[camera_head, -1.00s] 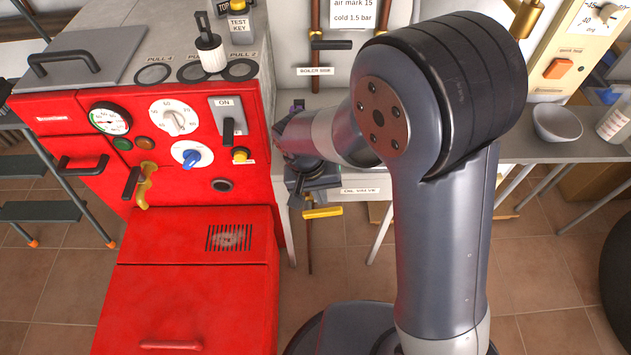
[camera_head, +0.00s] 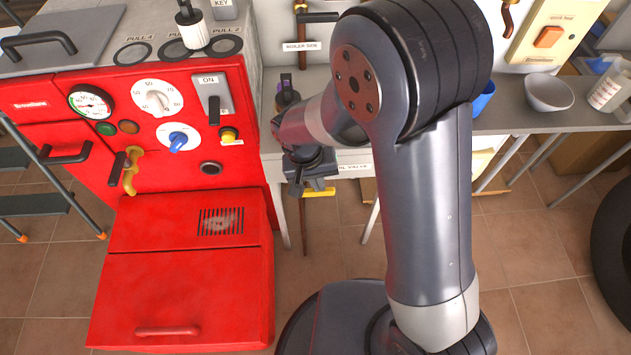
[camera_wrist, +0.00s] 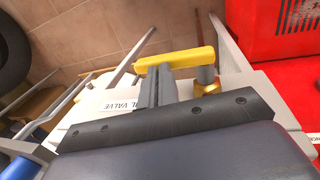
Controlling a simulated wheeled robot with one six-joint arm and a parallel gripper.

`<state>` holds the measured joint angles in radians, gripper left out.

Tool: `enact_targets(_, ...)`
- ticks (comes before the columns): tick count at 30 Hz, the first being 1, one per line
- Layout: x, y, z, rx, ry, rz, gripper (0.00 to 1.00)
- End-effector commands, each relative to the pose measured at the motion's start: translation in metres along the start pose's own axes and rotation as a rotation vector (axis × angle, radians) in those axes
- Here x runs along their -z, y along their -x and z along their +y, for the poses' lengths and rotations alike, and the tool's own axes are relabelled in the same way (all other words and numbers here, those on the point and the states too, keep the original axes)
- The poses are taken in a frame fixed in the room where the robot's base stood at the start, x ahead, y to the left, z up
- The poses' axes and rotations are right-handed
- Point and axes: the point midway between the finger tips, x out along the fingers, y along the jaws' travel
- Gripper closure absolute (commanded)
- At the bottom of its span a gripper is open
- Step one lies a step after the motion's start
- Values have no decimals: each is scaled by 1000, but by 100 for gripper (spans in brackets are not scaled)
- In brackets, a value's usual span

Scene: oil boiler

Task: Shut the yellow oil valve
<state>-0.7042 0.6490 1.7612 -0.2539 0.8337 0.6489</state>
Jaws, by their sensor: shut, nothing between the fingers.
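The yellow oil valve lever (camera_head: 318,192) shows just below my gripper in the head view. In the wrist view the yellow lever (camera_wrist: 176,60) lies roughly level, crosswise to its pipe, with brass fittings (camera_wrist: 207,82) at its right end. My gripper (camera_head: 308,182) is shut and empty. In the wrist view its closed fingers (camera_wrist: 154,82) reach up to the left part of the lever; I cannot tell whether they touch it. A label ending in "L VALVE" (camera_wrist: 121,105) is partly hidden behind the fingers.
The red boiler (camera_head: 190,235) stands close on the left of my gripper. A grey bench (camera_head: 520,118) holds a bowl (camera_head: 549,92) and a white bottle (camera_head: 606,90) at the right. A brown pipe (camera_head: 304,235) runs down below the valve. Tiled floor (camera_head: 535,260) is open at the right.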

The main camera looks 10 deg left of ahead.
Motion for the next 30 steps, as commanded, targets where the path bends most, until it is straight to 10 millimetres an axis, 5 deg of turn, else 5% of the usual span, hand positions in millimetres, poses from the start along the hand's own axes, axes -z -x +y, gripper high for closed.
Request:
enact_targets(13,-4,-11,5,-12,1,-16,100)
enact_targets(30,-2,22,7,-9,1,-10,100)
